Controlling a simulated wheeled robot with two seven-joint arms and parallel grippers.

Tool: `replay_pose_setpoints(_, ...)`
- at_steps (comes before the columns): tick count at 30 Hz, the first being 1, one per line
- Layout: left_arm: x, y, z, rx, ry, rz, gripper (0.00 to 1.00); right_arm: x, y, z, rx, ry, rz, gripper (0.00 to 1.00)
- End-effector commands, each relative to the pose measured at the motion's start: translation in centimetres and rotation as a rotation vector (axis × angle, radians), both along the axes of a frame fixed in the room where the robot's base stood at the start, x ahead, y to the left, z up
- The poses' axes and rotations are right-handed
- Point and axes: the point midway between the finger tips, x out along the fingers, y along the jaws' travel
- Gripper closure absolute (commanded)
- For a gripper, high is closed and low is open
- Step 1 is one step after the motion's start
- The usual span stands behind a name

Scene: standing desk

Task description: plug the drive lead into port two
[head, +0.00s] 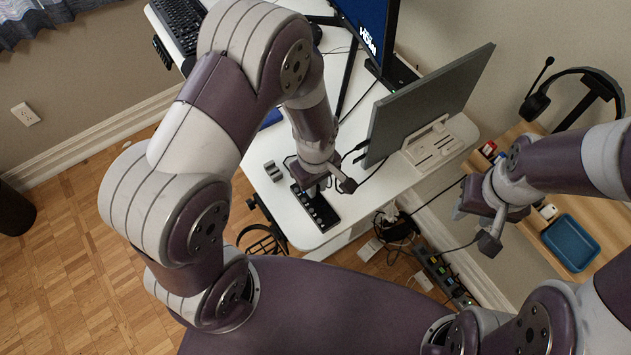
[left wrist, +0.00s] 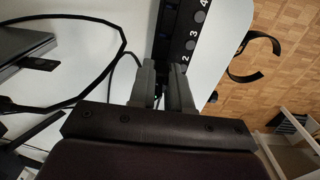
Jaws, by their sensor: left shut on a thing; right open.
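The black port strip (head: 318,209) lies near the front edge of the white desk. In the left wrist view the strip (left wrist: 184,30) shows the numbers 4, 3 and 2. My left gripper (head: 318,187) is low over the strip. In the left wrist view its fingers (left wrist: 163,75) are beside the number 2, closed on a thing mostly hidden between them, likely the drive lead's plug. I cannot tell whether it touches a port. A black cable (left wrist: 122,40) loops left of the fingers. My right gripper (head: 487,222) is open and empty, right of the desk.
A monitor (head: 425,100) stands on the desk behind the strip. A small grey block (head: 273,171) lies left of the strip. A power strip (head: 443,277) and cables lie on the floor. A blue tray (head: 571,243) and a headset (head: 537,100) are at the right.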

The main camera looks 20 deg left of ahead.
Motion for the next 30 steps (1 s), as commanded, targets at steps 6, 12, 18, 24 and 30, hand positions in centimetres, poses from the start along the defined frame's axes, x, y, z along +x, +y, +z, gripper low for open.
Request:
replay_pose_setpoints(6,0.0,0.0,-0.6,0.000,0.000,0.000,1.00,0.0,0.0,-0.5,0.000,0.000,0.000,0.57)
replay_pose_setpoints(12,0.0,0.0,-0.9,0.000,0.000,0.000,0.69,0.0,0.0,-0.6,0.000,0.000,0.000,0.57)
replay_pose_setpoints(18,0.0,0.0,-0.9,0.000,0.000,0.000,0.52,0.0,0.0,-0.6,0.000,0.000,0.000,0.57)
replay_pose_setpoints(24,0.1,0.0,-0.2,0.000,-0.001,0.000,0.52,0.0,0.0,-0.5,0.000,0.000,0.000,0.57)
replay_pose_setpoints(30,0.1,0.0,4.6,-0.002,-0.007,0.000,0.52,0.0,0.0,0.2,0.000,0.000,0.000,0.57)
